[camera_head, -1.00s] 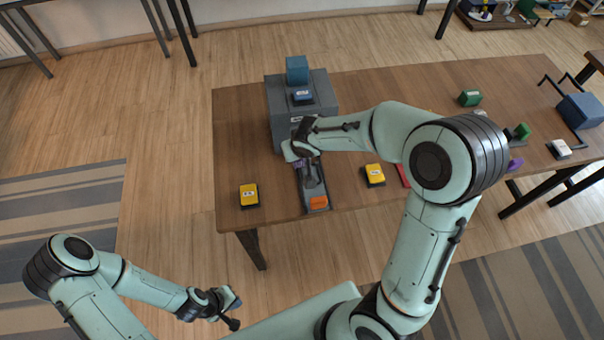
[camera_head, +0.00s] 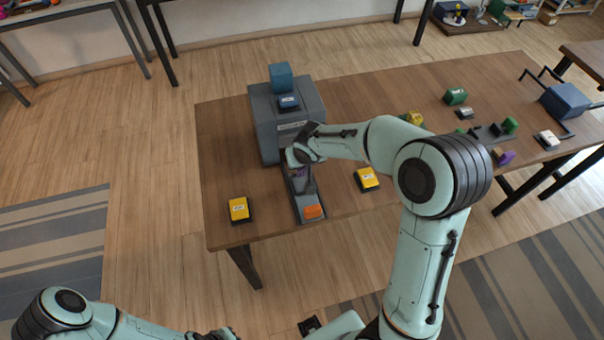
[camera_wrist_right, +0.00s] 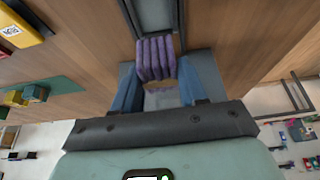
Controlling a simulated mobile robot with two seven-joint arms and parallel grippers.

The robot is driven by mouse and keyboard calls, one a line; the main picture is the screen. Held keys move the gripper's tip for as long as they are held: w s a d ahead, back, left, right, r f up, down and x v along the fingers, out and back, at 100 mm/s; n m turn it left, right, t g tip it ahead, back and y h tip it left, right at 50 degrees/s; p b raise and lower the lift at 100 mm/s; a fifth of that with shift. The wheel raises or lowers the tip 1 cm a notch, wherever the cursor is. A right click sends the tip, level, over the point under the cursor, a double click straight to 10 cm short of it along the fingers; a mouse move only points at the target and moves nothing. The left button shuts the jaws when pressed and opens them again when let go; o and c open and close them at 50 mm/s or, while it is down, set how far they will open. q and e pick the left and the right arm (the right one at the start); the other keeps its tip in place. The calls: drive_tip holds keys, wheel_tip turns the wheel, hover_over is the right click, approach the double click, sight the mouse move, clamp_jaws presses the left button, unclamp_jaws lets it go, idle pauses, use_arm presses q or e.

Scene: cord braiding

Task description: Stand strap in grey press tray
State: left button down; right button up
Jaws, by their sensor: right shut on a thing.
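The purple ribbed strap (camera_wrist_right: 155,58) is between the blue fingers of my right gripper (camera_wrist_right: 163,75) in the right wrist view; a bit of it shows under the hand in the head view. My right gripper (camera_head: 301,164) is shut on the strap at the front of the grey press (camera_head: 268,138). The long grey tray (camera_head: 296,203) runs from the press toward the table's front edge, with an orange block (camera_head: 313,211) at its near end. It also shows beyond the strap (camera_wrist_right: 155,14). Whether strap and tray touch is unclear. My left gripper (camera_head: 222,334) is cut off at the bottom edge.
Yellow blocks stand left (camera_head: 239,208) and right (camera_head: 367,179) of the tray. A blue block (camera_head: 281,76) tops the press. Green blocks, a purple piece (camera_head: 506,158) and a blue bin (camera_head: 565,101) are at the right.

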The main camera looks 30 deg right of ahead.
sight(302, 171)
wheel_tip(302, 171, down, 6)
drive_tip(key=shift+r+b, duration=0.15)
drive_tip(key=shift+b, duration=0.25)
use_arm(q)
drive_tip(key=shift+s+f, duration=0.4)
drive_tip(key=shift+f, duration=0.15)
drive_tip(key=shift+s+f+b, duration=0.45)
drive_tip(key=shift+f+b, duration=0.2)
drive_tip(key=shift+f, duration=0.15)
use_arm(e)
drive_tip(key=shift+f, duration=0.6)
drive_tip(key=o, duration=0.9)
wheel_tip(302, 171, up, 2)
drive_tip(key=shift+r+p, duration=0.2)
drive_tip(key=shift+p, duration=0.65)
drive_tip(key=v, duration=1)
drive_tip(key=shift+s+a+r, duration=0.2)
drive_tip(key=shift+s+r, duration=0.05)
drive_tip(key=shift+s, duration=0.1)
use_arm(q)
drive_tip(key=shift+w+r, duration=0.5)
drive_tip(key=shift+r, duration=0.4)
use_arm(e)
drive_tip(key=shift+s+r, duration=0.1)
